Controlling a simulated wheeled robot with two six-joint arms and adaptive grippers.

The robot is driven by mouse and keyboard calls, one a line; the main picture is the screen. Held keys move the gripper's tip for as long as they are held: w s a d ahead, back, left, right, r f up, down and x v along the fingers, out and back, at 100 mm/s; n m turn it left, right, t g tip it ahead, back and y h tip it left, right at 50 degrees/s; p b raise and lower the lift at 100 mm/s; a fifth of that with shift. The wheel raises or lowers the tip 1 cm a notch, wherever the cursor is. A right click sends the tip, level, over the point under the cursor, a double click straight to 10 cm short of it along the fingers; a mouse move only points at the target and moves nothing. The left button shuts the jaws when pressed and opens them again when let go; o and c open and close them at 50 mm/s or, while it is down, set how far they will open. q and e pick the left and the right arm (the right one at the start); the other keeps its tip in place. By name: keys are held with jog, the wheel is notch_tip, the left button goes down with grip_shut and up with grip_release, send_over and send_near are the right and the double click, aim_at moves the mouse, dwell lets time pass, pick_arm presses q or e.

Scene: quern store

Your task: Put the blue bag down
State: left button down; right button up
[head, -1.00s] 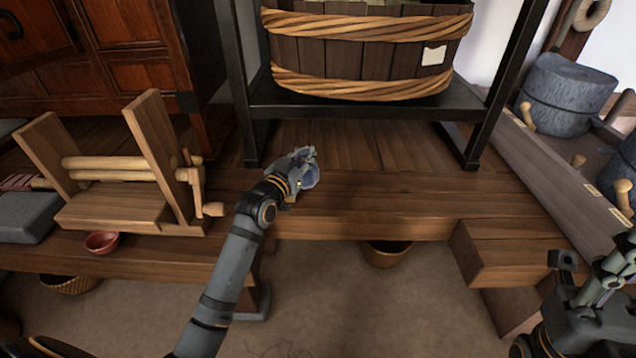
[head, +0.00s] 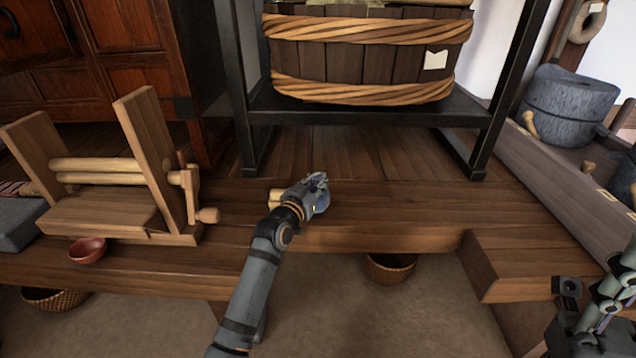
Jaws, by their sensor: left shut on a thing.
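My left gripper (head: 312,188) reaches over the raised wooden floor in the middle of the head view. It is shut on the small blue bag (head: 322,202), which shows only in part beside the fingers. The bag is at or just above the boards near the front edge; I cannot tell whether it touches them. My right gripper (head: 568,289) shows only in part at the lower right, and its fingers are not clear.
A wooden roller device (head: 120,185) and a red bowl (head: 87,250) stand to the left. A small pale wooden piece (head: 276,197) lies beside my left wrist. A black rack (head: 370,112) holds a large tub (head: 350,50) behind. Boards right of the bag are clear.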

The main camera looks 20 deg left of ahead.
pick_arm(q)
jog(key=c, duration=1.2)
grip_release()
